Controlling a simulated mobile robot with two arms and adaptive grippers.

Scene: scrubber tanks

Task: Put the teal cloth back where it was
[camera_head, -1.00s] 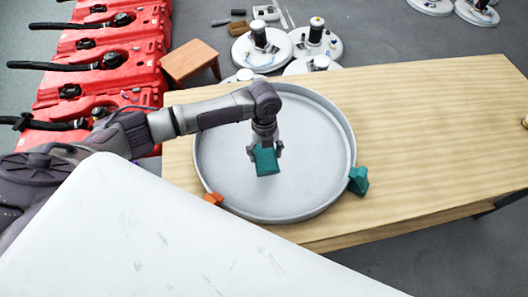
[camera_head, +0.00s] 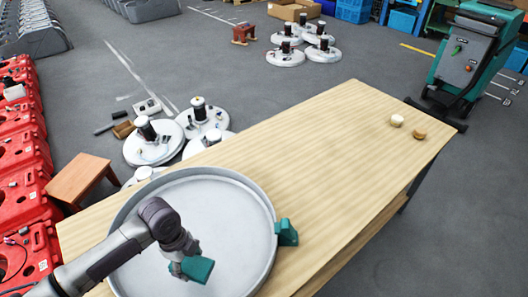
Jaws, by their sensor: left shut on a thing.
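My left gripper (camera_head: 186,266) is shut on a teal cloth (camera_head: 200,269), a folded, blocky-looking piece. It holds the cloth over the inside of a large round grey tray (camera_head: 235,190). I cannot tell whether the cloth touches the tray's floor. A second teal piece (camera_head: 287,233), which also looks like folded cloth, sits at the tray's right rim, apart from the gripper. My right gripper is not in view.
The tray stands on a long wooden table (camera_head: 330,140); its right part is clear except for two small round knobs (camera_head: 397,120) (camera_head: 420,133). A brown stool (camera_head: 80,180), red tanks (camera_head: 22,195) and white discs (camera_head: 152,145) stand around. A teal scrubber machine (camera_head: 475,55) is at the far right.

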